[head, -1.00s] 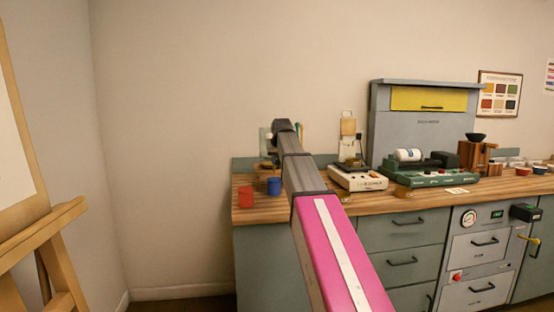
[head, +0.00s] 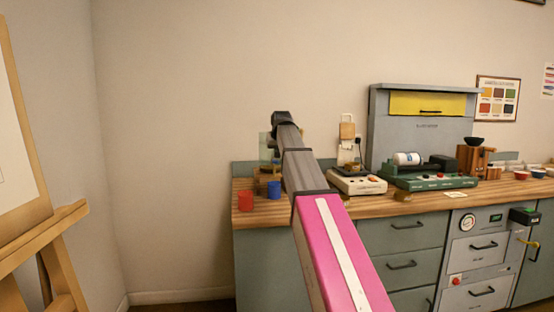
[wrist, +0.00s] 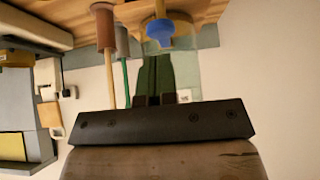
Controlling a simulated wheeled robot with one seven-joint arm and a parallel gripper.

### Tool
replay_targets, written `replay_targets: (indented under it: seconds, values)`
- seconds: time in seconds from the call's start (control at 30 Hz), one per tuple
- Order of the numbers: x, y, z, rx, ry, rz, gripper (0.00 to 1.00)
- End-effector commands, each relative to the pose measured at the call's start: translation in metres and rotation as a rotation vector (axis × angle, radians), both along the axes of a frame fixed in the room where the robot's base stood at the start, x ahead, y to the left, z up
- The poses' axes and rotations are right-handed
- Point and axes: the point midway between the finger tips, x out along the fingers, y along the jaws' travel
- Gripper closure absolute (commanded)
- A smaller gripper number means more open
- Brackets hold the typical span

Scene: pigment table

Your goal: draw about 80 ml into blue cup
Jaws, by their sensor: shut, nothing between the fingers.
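The blue cup (head: 274,189) stands upright on the wooden worktop near its left end, beside a red cup (head: 245,200). Behind them is a clear, glass-like vessel (head: 265,147), partly hidden by my arm. In the wrist view, which looks upside down, my gripper (wrist: 156,58) has its dark green fingers together with nothing between them. A blue knob-like part (wrist: 160,29) is just beyond the fingertips. I cannot tell whether they touch it. The clear vessel (wrist: 188,78) shows behind the fingers. The level inside the blue cup is not visible.
In the wrist view, a brown holder (wrist: 104,22) with a wooden stick and a grey holder (wrist: 122,42) with a green stick stand close beside the fingers. A white device (head: 357,183) and a green machine (head: 428,178) stand farther right on the worktop (head: 320,204).

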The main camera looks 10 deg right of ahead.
Motion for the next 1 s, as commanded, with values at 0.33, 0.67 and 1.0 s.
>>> replay_targets:
  seconds: [0.33,0.67,1.0]
  values:
    - [-0.026,0.0,0.065,0.0,-0.002,0.0,1.0]
    - [-0.041,0.0,0.095,0.0,0.0,0.0,1.0]
    - [-0.042,0.0,0.097,0.0,0.001,0.0,1.0]
